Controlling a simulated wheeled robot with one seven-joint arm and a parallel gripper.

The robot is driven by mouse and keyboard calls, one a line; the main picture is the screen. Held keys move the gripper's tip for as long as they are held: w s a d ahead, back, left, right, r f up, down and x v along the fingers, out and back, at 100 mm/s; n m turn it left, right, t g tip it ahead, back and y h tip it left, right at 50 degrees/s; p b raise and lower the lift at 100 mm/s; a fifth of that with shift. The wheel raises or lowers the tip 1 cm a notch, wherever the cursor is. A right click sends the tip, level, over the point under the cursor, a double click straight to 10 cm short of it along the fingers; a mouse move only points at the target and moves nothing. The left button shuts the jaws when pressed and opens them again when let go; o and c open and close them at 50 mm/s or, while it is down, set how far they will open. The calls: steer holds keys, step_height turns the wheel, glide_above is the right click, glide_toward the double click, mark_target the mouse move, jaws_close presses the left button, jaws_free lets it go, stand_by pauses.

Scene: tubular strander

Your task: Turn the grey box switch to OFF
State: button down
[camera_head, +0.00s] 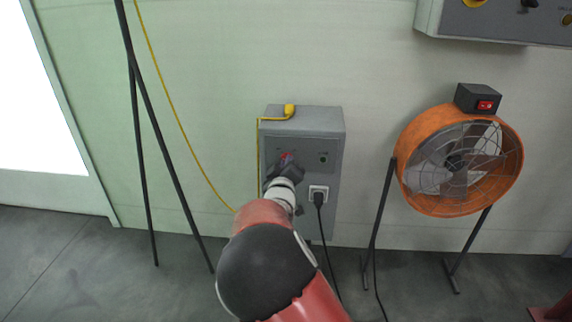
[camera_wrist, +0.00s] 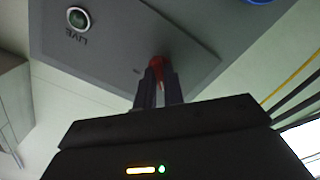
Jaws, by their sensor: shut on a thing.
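The grey box (camera_head: 314,121) stands against the wall in the head view, and its front panel also shows in the wrist view (camera_wrist: 110,40). The switch is a small red handle (camera_wrist: 157,63) on that panel. My gripper (camera_head: 287,160) reaches the box front from below. In the wrist view its two fingers (camera_wrist: 157,78) are closed around the red handle. The fingers hide much of the handle, and I cannot read its ON or OFF marks. A round lamp (camera_wrist: 78,17) labelled LIVE sits on the same panel.
A black plug (camera_head: 318,198) with a hanging cable sits in the box's socket. A yellow cable (camera_head: 170,122) runs to the box top. An orange fan (camera_head: 411,137) stands at right, dark tripod legs (camera_head: 139,130) at left. Another grey panel box (camera_head: 500,25) hangs upper right.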

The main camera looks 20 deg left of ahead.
steer(key=c, duration=1.5)
jaws_free()
steer(key=v, duration=0.7)
steer(key=shift+s+b, duration=0.3)
steer(key=shift+s, duration=0.1)
steer(key=s+d+r+m+g, duration=0.2)
steer(key=d+m+g, duration=0.1)
steer(key=d, duration=0.7)
steer(key=s+d+r+m+g, duration=0.1)
steer(key=d+m+g, duration=0.3)
steer(key=d, duration=0.7)
steer(key=s+d+m+g+h, duration=0.2)
steer(key=s+d, duration=0.6)
steer(key=s, duration=0.5)
steer(key=s+d+m+g+h, duration=0.2)
steer(key=s+d, duration=0.7)
steer(key=s, duration=0.5)
steer(key=shift+d+r+m+g, duration=0.25)
steer(key=shift+r+m+g, duration=0.15)
steer(key=shift+r+g, duration=0.1)
